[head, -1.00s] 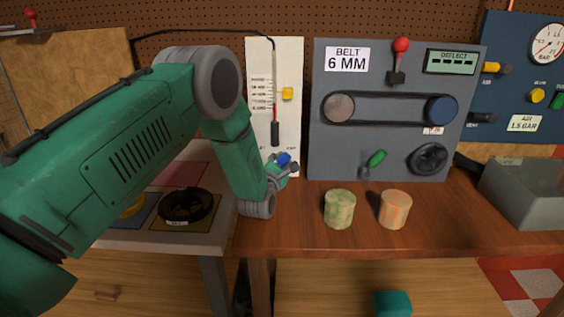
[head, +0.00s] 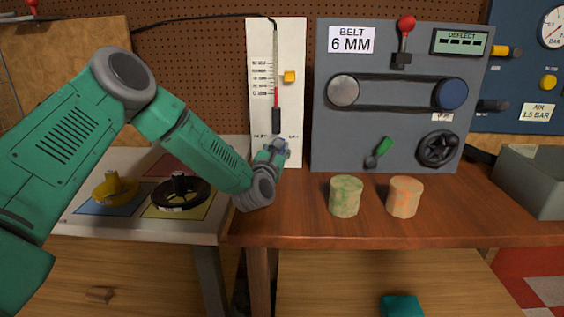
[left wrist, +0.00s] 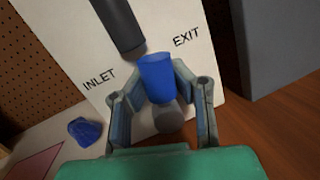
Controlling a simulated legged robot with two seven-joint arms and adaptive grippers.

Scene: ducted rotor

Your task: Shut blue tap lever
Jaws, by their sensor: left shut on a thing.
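The blue tap lever (left wrist: 157,78) is at the lower part of a white gauge panel (left wrist: 65,45), between the printed words INLET and EXIT. A grey round part (left wrist: 168,117) shows just below it. In the left wrist view my left gripper (left wrist: 156,88) has one finger on each side of the lever and is shut on it. In the head view my left gripper (head: 275,148) is at the panel's foot, and it mostly hides the lever. My right gripper is in neither view.
A grey belt panel (head: 300,150) stands to the right. Green (head: 346,196) and orange (head: 405,197) cylinders stand on the wooden bench before it. A black handwheel (head: 181,193) lies on the left board. A rounded blue thing (left wrist: 85,131) lies left of my gripper.

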